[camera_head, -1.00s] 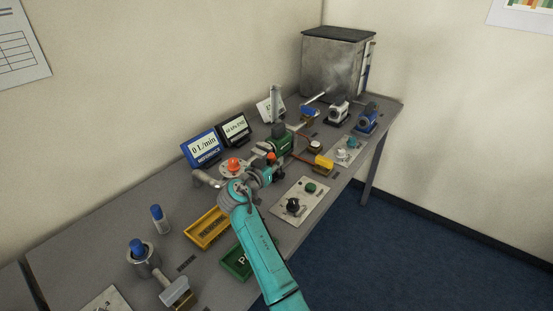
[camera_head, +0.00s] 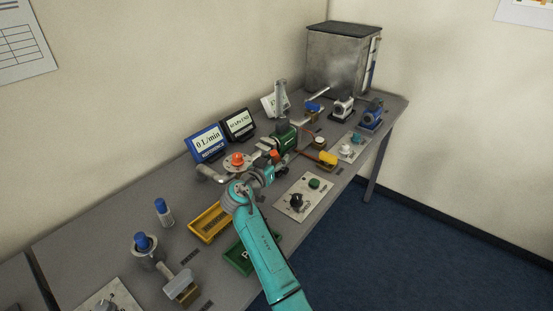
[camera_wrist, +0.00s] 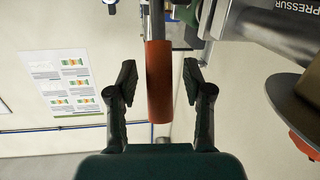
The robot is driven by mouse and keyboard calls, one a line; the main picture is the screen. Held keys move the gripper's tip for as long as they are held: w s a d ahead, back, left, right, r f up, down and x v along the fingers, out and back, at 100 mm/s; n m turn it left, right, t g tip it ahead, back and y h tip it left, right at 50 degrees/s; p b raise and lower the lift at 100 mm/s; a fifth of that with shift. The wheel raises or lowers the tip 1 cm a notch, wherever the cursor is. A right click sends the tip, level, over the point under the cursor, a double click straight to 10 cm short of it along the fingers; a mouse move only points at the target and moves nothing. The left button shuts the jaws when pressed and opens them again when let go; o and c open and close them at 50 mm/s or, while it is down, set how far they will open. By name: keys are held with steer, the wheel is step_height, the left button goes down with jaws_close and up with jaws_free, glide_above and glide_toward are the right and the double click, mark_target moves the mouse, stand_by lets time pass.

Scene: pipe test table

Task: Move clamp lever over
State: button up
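The clamp lever (camera_wrist: 159,85) is an orange-red bar. In the wrist view it reaches down from the top between my gripper's fingers, with a gap on each side. My gripper (camera_wrist: 157,78) is open around it and not closed on it. In the head view the orange lever (camera_head: 274,154) shows small beside the green device (camera_head: 285,134) on the pipe line. My gripper is just in front of it there, with its fingertips partly hidden by my own wrist.
An orange round knob (camera_head: 237,160) stands close left of my wrist. A yellow handle (camera_head: 327,158) and a control plate (camera_head: 303,198) lie to the right. A metal tank (camera_head: 340,65) stands at the back.

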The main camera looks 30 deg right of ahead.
steer(key=v, duration=1.2)
